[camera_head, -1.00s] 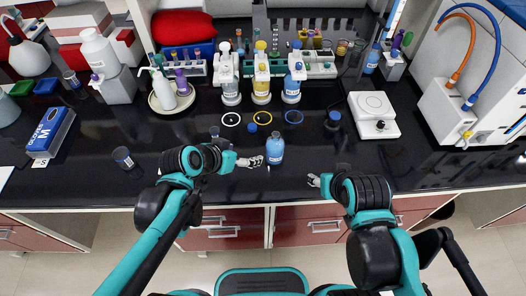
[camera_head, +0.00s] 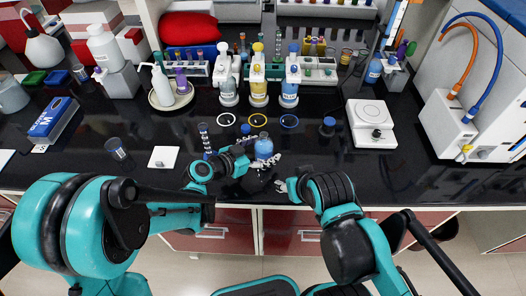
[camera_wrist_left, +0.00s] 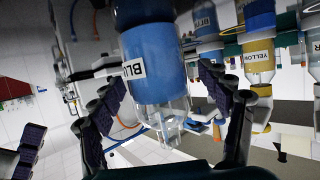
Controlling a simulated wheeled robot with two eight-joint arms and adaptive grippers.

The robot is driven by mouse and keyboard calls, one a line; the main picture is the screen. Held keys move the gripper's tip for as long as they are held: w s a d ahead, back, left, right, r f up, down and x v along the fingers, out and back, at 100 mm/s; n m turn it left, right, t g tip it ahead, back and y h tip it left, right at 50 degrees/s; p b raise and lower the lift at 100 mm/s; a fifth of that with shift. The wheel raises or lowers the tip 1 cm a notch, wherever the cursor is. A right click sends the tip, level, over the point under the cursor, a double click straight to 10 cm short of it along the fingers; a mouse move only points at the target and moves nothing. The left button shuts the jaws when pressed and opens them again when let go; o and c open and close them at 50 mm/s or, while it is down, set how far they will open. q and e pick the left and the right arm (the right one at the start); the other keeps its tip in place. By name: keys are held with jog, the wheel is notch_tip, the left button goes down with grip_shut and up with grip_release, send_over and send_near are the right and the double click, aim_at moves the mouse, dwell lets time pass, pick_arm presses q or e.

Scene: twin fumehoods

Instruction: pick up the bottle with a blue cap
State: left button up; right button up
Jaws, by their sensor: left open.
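A blue bottle (camera_head: 264,146) stands on the black bench, in front of the coloured rings. In the left wrist view its blue body (camera_wrist_left: 155,62) fills the middle, its label turned over, with clear glass below. I cannot make out its cap there. My left gripper (camera_head: 263,171) is at the near side of this bottle. In the wrist view its open fingers (camera_wrist_left: 163,100) lie on either side of the bottle, with gaps visible. Another blue bottle (camera_head: 289,88) with a blue top stands in a rack behind. My right gripper (camera_head: 282,186) is near the bench's front edge; its fingers are too small to judge.
A yellow-topped bottle (camera_head: 258,88) and a white-topped one (camera_head: 228,88) stand in the rack. A dark jar (camera_head: 327,126) and a white scale (camera_head: 371,124) are to the right.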

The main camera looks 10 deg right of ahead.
aim_at(272, 146)
pick_arm(q)
jog(key=b+x, duration=0.1)
jog(key=x, duration=0.3)
jog(key=shift+d+f, duration=0.1)
jog(key=shift+s, duration=0.1)
jog(key=shift+c, duration=0.9)
jog(key=c, duration=1.5)
jog(key=shift+c, duration=0.2)
